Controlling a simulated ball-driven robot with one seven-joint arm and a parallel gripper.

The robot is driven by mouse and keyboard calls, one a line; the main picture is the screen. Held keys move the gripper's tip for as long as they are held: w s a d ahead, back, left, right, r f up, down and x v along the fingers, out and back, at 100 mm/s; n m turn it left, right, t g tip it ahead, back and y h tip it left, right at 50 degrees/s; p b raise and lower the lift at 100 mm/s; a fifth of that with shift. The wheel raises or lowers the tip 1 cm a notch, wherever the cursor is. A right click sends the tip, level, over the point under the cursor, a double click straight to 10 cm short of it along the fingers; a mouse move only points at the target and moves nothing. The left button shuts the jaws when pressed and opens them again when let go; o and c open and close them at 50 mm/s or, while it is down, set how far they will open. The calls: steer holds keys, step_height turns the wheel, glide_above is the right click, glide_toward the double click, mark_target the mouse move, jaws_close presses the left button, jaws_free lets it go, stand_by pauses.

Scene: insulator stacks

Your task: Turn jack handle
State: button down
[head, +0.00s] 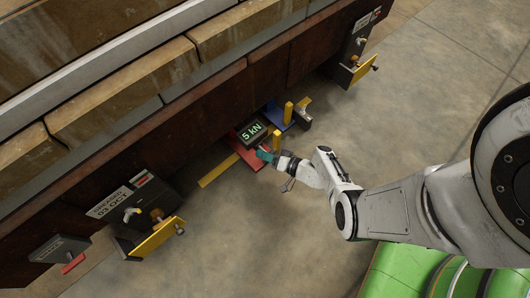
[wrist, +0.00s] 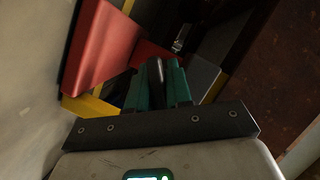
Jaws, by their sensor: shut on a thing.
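A jack on a red base (head: 246,162) stands on the floor against the dark beam, beside a dark display box (head: 254,131) reading "5 kN". A yellow post (head: 277,141) rises at its right. My gripper (head: 264,154) reaches in from the right, low over the red base. In the wrist view its teal fingers (wrist: 156,92) are shut on a dark rounded bar, the jack handle (wrist: 155,72). In the head view the handle is mostly hidden by my gripper. A red part (wrist: 100,45) shows left of the fingers in the wrist view.
A yellow bar (head: 222,168) lies left of the jack. A blue base (head: 277,112) and another yellow post (head: 289,109) stand just behind it. Yellow brackets (head: 155,237) and (head: 364,69) flank the beam (head: 200,140). Open concrete floor lies below; green equipment (head: 400,273) stands lower right.

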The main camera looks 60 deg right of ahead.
stand_by(0.3)
steer(key=shift+m+y, duration=0.3)
steer(key=shift+m, duration=0.1)
steer(key=c, duration=1.1)
jaws_free()
steer(key=p+v, duration=0.2)
steer(key=v, duration=0.8)
steer(key=shift+s, duration=0.45)
